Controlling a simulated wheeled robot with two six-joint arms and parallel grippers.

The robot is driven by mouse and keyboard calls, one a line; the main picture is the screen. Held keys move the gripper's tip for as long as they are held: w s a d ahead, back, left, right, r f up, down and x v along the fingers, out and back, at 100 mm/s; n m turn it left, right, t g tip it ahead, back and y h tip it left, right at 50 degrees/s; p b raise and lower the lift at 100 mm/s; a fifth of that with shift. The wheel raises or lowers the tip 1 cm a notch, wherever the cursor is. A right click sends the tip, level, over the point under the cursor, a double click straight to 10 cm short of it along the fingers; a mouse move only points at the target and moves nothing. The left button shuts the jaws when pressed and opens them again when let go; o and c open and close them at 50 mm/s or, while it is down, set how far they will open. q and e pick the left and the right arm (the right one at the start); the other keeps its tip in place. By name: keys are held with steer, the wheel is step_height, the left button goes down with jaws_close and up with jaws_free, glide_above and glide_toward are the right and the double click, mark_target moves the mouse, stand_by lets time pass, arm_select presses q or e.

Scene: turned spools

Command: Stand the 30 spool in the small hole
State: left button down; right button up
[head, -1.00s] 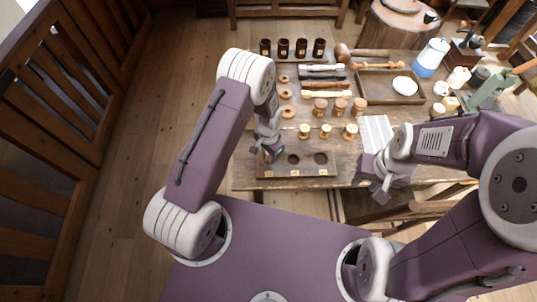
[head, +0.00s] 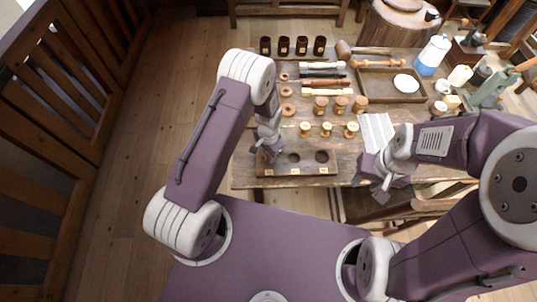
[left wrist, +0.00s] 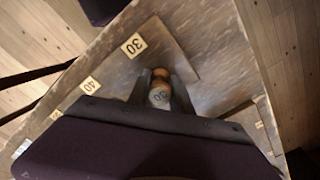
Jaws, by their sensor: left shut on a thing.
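The 30 spool (left wrist: 159,96) is a small turned wooden piece with a pale end marked 30. My left gripper (left wrist: 160,88) is shut on it, one finger on each side. In the head view the left gripper (head: 266,155) is over the left end of the dark wooden hole board (head: 297,171), by the 30 label (left wrist: 134,45). The hole at that end is hidden, and I cannot tell whether the spool's lower end is inside it. Two other holes (head: 293,158) (head: 321,157) look empty. My right gripper (head: 381,192) is at the table's front edge; its fingers are unclear.
Three small spools (head: 326,130) stand behind the board, with three wider wooden pieces (head: 340,104) farther back. Wooden rings (head: 288,110) lie to the left. A white sheet (head: 377,132) and a tray (head: 374,97) are to the right.

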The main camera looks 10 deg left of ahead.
arm_select(q)
steer(key=shift+s+f, duration=0.2)
